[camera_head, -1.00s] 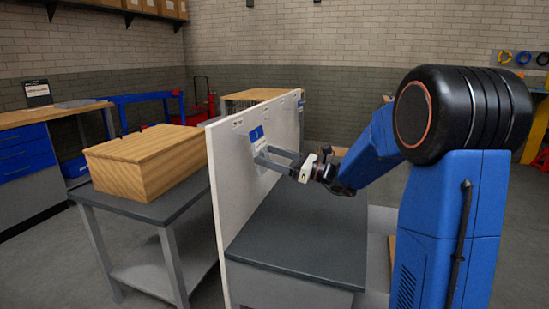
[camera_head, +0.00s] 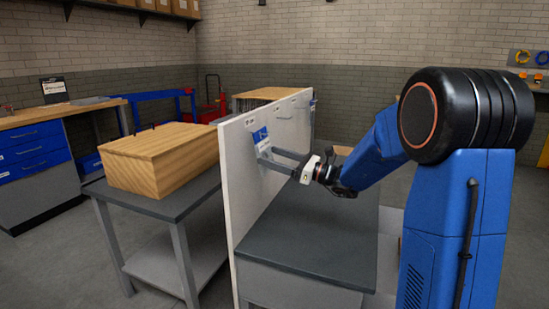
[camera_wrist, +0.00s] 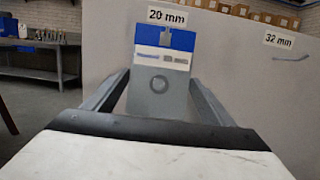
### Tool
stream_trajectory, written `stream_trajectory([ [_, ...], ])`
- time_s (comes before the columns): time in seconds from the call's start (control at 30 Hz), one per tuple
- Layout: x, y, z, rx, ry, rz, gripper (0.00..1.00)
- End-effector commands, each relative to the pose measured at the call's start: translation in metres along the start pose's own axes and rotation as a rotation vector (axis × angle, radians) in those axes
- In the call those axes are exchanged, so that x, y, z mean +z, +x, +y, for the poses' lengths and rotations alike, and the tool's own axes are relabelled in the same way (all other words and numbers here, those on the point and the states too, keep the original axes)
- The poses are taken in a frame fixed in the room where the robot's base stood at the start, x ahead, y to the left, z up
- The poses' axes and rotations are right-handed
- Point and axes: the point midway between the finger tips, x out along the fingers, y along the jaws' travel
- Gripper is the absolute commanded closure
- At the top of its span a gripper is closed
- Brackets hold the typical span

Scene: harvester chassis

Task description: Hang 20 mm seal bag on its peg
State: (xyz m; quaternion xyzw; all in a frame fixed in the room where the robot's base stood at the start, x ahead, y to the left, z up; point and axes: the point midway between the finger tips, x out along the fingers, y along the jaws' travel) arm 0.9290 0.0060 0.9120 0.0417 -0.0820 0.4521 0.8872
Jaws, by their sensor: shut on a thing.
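The seal bag (camera_wrist: 160,85) shows in the wrist view as a grey bag with a blue header and a round seal shape inside. It hangs upright in front of the white board, below the "20 mm" label (camera_wrist: 167,17). A slot in its header shows at the top, but I cannot tell whether a peg passes through it. My gripper (camera_wrist: 158,92) is shut on the bag, with a finger at each side. In the head view my gripper (camera_head: 268,155) is at the board, with the blue header of the bag (camera_head: 260,135) just above its fingertips.
The white pegboard (camera_head: 240,200) stands upright along the grey table (camera_head: 310,240). A "32 mm" label (camera_wrist: 279,40) with a bare peg (camera_wrist: 290,58) is to the right in the wrist view. A wooden box (camera_head: 160,160) sits on a table left of the board.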

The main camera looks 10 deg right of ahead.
Motion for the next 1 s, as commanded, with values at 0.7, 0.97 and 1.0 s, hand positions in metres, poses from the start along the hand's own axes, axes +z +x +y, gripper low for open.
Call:
stream_trajectory([
  [0.7,0.000,0.000,0.000,0.000,0.000,0.000,0.01],
  [0.97,0.000,-0.011,-0.001,-0.002,0.000,-0.001,0.01],
  [1.0,0.000,-0.015,-0.001,-0.003,0.000,0.000,0.01],
])
